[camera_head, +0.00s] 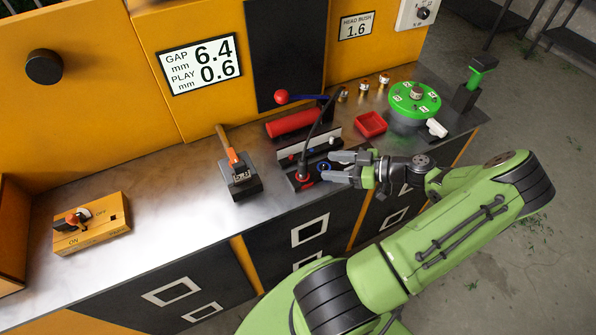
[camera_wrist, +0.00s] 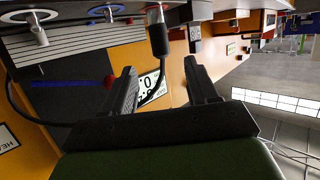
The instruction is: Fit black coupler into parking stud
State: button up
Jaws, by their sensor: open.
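The black coupler (camera_head: 304,165) stands on the red-ringed stud (camera_head: 303,178) of the dark block on the bench, with its black cable arching up and back. In the wrist view the coupler (camera_wrist: 158,38) lies just beyond the gap between my fingertips, its end at the red-ringed stud (camera_wrist: 154,10). A blue-ringed stud (camera_head: 323,167) is beside it, bare; it also shows in the wrist view (camera_wrist: 106,12). I cannot tell which stud is the parking stud. My gripper (camera_head: 334,167) is open and empty, its fingers pointing at the block from the right; its fingers also show in the wrist view (camera_wrist: 160,72).
A red cylinder (camera_head: 293,123) lies behind the studs, with a red tray (camera_head: 370,124) to its right. A green round dial (camera_head: 415,101) stands farther right. An orange-handled tool (camera_head: 234,160) in a dark holder is at left. The bench between it and the switch box (camera_head: 92,222) is clear.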

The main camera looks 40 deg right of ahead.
aim_at(303, 168)
jog(key=x, duration=1.1)
jog(key=shift+w+a+f+b, duration=0.1)
jog(key=shift+a+b, duration=0.05)
jog(key=shift+b, duration=0.15)
grip_shut()
